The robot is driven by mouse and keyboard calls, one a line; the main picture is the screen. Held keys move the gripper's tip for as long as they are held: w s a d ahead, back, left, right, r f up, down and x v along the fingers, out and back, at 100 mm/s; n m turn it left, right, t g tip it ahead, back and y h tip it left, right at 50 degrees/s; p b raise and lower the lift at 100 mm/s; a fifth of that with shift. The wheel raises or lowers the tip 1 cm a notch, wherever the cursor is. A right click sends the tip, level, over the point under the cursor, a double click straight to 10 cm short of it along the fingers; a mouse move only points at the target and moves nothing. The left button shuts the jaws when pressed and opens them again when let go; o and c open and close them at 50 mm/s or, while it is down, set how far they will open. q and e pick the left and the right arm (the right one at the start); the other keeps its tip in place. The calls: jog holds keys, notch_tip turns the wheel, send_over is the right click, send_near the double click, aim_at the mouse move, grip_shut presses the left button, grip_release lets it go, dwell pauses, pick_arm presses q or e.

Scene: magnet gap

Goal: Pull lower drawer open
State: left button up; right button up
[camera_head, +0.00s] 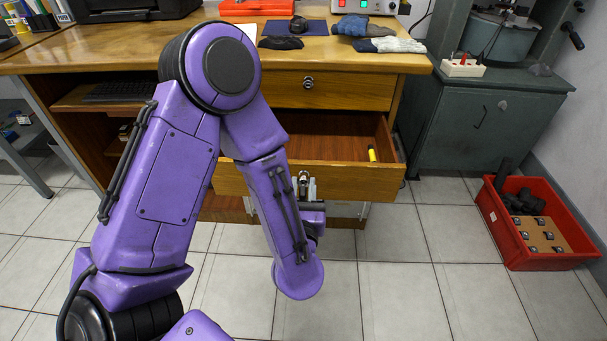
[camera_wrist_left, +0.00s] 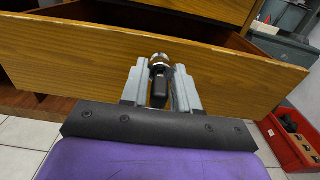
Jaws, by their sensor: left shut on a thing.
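The lower drawer (camera_head: 345,182) of the wooden desk stands pulled out, and its inside shows in the head view. A yellow and black item (camera_head: 372,154) lies inside it near the right side. My left gripper (camera_head: 306,185) is at the middle of the drawer front. In the left wrist view its two grey fingers (camera_wrist_left: 160,80) are shut on the round metal knob (camera_wrist_left: 160,60) of the drawer front (camera_wrist_left: 80,60). My left arm hides the left part of the drawer. My right gripper is not in view.
The upper drawer (camera_head: 330,92) is shut. Gloves (camera_head: 388,45) and a blue mat (camera_head: 300,27) lie on the desktop. A green-grey cabinet (camera_head: 480,125) stands at the right. A red crate (camera_head: 550,258) with dark parts is on the tiled floor. Floor before the drawer is clear.

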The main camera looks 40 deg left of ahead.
aim_at(303, 197)
pick_arm(q)
jog(key=p+v, duration=0.1)
jog(key=v, duration=0.1)
jog(key=shift+s+d+r+p, duration=0.15)
jog(key=shift+s+d+p, duration=0.1)
jog(key=shift+p, duration=0.1)
jog(key=shift+s+d+p, duration=0.3)
jog(key=shift+s+p, duration=0.1)
jog(key=shift+s, duration=0.2)
jog(key=shift+s+d, duration=0.1)
jog(key=shift+s, duration=0.1)
jog(key=shift+s+d, duration=0.1)
jog(key=shift+p+v, duration=0.75)
jog(key=shift+v, duration=0.45)
jog(key=v, duration=0.3)
jog(key=shift+p, duration=0.3)
jog(key=o, duration=1)
